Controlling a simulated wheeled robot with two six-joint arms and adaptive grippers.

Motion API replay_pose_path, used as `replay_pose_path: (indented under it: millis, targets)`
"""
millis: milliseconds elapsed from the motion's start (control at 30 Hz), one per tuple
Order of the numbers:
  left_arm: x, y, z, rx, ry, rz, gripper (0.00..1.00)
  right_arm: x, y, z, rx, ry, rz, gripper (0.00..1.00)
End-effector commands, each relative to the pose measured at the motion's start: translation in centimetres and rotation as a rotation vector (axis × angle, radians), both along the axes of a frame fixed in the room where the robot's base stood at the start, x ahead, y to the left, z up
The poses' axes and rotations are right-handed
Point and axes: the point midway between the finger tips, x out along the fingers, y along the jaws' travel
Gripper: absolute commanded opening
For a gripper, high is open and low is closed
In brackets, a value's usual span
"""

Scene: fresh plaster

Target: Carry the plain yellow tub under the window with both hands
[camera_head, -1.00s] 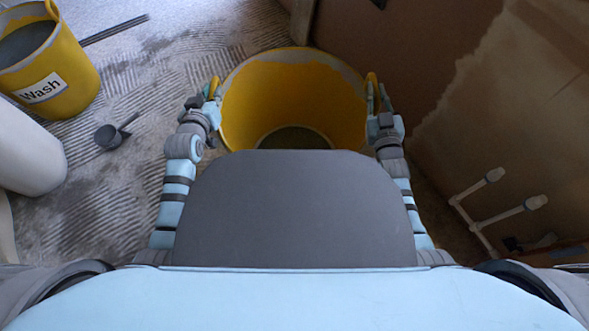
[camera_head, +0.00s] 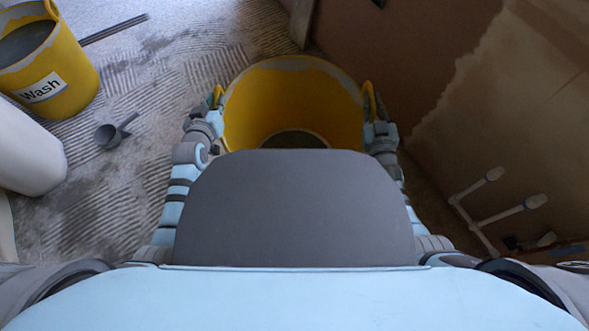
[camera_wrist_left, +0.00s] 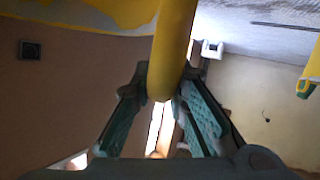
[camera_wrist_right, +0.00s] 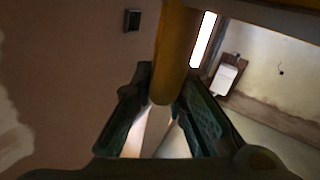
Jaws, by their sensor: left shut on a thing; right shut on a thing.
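The plain yellow tub (camera_head: 295,92) is in front of me in the head view, its mouth facing up and some grey at its bottom. My left gripper (camera_head: 213,102) is shut on its left handle; the yellow handle (camera_wrist_left: 172,50) stands between the fingers (camera_wrist_left: 160,105) in the left wrist view. My right gripper (camera_head: 376,108) is shut on its right handle, and that handle (camera_wrist_right: 174,55) sits between the fingers (camera_wrist_right: 160,108) in the right wrist view. My own grey body hides the near part of the tub. No window shows in the head view.
A yellow tub marked "Wash" (camera_head: 72,78) stands at the far left, with a grey scoop (camera_head: 115,132) on the floor near it. A white rounded object (camera_head: 30,150) is at the left edge. A brown wall (camera_head: 420,60) with white pipes (camera_head: 490,205) is close on the right.

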Motion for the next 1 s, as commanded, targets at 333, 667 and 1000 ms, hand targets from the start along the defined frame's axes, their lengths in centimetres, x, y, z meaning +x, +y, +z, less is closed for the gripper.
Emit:
replay_pose_path:
  millis: [333,667,1000]
  targets:
    - [0.0,0.0,-0.2,-0.002,0.001,0.001,0.34,0.0,0.1,-0.2,0.000,0.000,0.001,0.34]
    - [0.0,-0.1,-0.2,-0.001,0.001,-0.001,0.34,0.0,0.0,-0.2,0.000,0.001,0.000,0.34]
    - [-5.5,0.2,1.9,0.001,0.001,-0.001,0.34,0.0,0.0,-0.2,0.000,0.001,0.000,0.34]
